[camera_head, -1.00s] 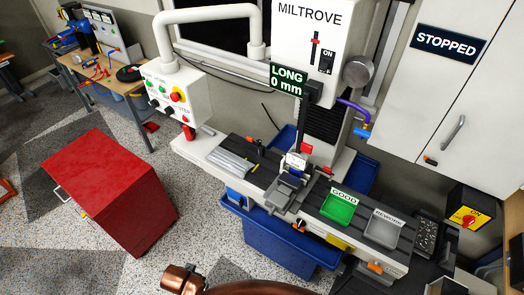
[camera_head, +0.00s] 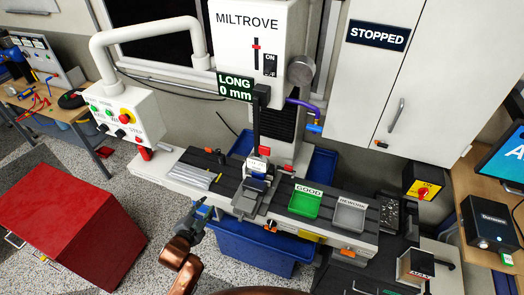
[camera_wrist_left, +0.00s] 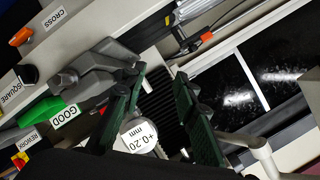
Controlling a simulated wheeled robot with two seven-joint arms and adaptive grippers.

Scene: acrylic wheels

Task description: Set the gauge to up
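The mill, marked MILTROVE (camera_head: 247,22), stands at the middle back. Its green display (camera_head: 235,88) reads "LONG 0 mm". A vise-like fixture with a small white label (camera_head: 258,168) sits under its black spindle bar. In the left wrist view a round white face (camera_wrist_left: 139,137) reads "+0.20 mm", partly hidden by a finger; I cannot tell for sure that it is the gauge. My left gripper (camera_head: 203,210) is in front of the mill table, left of the fixture. In the left wrist view its green fingers (camera_wrist_left: 162,76) are apart with nothing held. My right gripper is out of view.
A green GOOD tray (camera_head: 304,205) and a grey REWORK tray (camera_head: 349,217) sit right of the fixture. A control box (camera_head: 125,115) hangs at left. A red cabinet (camera_head: 70,225) stands front left. A blue bin (camera_head: 250,252) is under the table. A sign (camera_head: 378,35) reads STOPPED.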

